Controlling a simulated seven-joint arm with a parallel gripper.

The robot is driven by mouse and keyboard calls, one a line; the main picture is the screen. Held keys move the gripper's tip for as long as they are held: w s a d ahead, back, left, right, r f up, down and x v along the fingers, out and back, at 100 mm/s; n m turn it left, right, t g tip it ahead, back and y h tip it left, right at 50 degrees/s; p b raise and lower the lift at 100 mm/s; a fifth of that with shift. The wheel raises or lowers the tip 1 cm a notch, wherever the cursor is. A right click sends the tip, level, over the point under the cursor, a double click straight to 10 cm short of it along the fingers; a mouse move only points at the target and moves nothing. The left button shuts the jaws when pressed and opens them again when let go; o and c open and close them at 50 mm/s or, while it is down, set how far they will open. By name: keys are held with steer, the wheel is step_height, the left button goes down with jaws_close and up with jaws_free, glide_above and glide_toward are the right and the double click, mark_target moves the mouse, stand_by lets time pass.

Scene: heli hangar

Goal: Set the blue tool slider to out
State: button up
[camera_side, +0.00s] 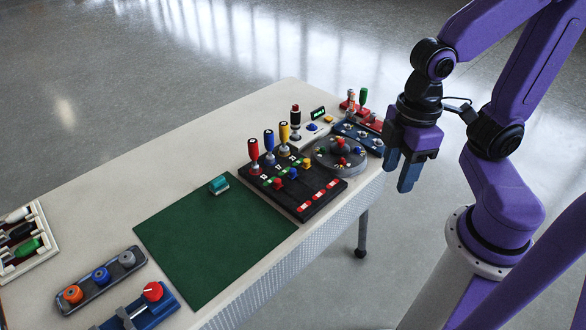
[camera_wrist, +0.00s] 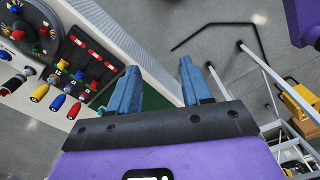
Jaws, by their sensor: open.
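A black panel (camera_side: 322,192) carries short red, blue and yellow slider knobs in a row. The blue slider knob (camera_side: 293,173) is the middle one, between the red and yellow knobs. It sits toward the tall-handle side of the panel, away from the red labelled blocks at the front. The blue knob also shows in the wrist view (camera_wrist: 80,75), left of my fingers. A tall blue-handled tool (camera_side: 269,140) stands behind it. My gripper (camera_side: 400,170) is open and empty, right of the table's end and apart from the panel. Its fingers show in the wrist view (camera_wrist: 158,70).
Tall red (camera_side: 253,150) and yellow (camera_side: 284,134) handles flank the blue one. A round grey dial (camera_side: 338,165) and a blue switch block (camera_side: 358,135) lie between the panel and my gripper. A green mat (camera_side: 205,245) fills the table's middle.

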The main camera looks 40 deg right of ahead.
steer(key=w+a+m, duration=0.2)
steer(key=w+m, duration=0.1)
steer(key=w, duration=0.6)
steer(key=m, duration=0.7)
glide_above(293, 170)
step_height(293, 170, down, 6)
step_height(293, 170, down, 17)
steer(key=shift+f, duration=0.2)
